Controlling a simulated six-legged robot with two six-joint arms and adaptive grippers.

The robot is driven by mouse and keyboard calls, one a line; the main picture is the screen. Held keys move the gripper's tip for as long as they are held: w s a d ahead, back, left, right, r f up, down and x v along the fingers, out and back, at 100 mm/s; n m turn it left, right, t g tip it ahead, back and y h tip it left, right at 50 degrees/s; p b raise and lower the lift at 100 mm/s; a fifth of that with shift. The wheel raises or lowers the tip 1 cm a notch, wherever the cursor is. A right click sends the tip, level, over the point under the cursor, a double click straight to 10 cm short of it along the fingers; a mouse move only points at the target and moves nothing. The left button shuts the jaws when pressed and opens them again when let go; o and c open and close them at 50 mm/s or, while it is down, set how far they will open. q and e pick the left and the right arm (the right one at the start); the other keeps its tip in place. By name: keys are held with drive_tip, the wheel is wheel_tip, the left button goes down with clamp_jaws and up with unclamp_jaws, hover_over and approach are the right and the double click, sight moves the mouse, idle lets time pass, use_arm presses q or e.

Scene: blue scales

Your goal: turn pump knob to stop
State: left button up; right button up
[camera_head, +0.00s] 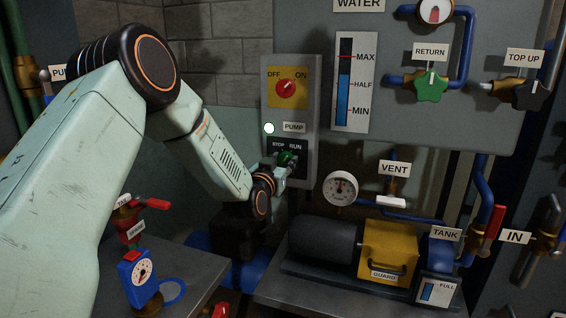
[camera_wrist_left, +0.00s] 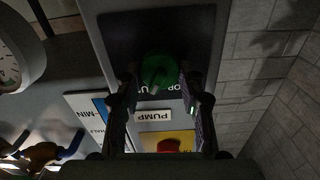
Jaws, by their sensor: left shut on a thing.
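The green pump knob (camera_head: 287,158) sits on the black STOP/RUN plate of the grey pump panel (camera_head: 307,100). My left gripper (camera_head: 281,168) reaches it from below left and is shut on the knob. In the left wrist view the round green knob (camera_wrist_left: 158,71) lies between the two fingers of the left gripper (camera_wrist_left: 159,88). The knob's pointer is too dark to read. The red OFF/ON switch (camera_head: 286,88) on its yellow plate is higher on the same panel. My right gripper is not in view.
A white lamp (camera_head: 269,128) shows beside the PUMP label. The water gauge (camera_head: 350,82) is right of the panel. The pump motor (camera_head: 326,238) and yellow guard (camera_head: 387,252) stand below right. A blue dial device (camera_head: 141,278) is at lower left.

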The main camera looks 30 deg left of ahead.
use_arm(q)
drive_tip(key=shift+f, duration=0.1)
drive_tip(key=shift+n, duration=0.3)
drive_tip(key=n+b, duration=0.2)
drive_tip(key=n, duration=0.3)
drive_tip(key=shift+f, duration=0.1)
drive_tip(key=n+b, duration=0.3)
drive_tip(key=n, duration=0.3)
drive_tip(key=shift+a, duration=0.1)
drive_tip(key=shift+n, duration=0.3)
drive_tip(key=o, duration=1.2)
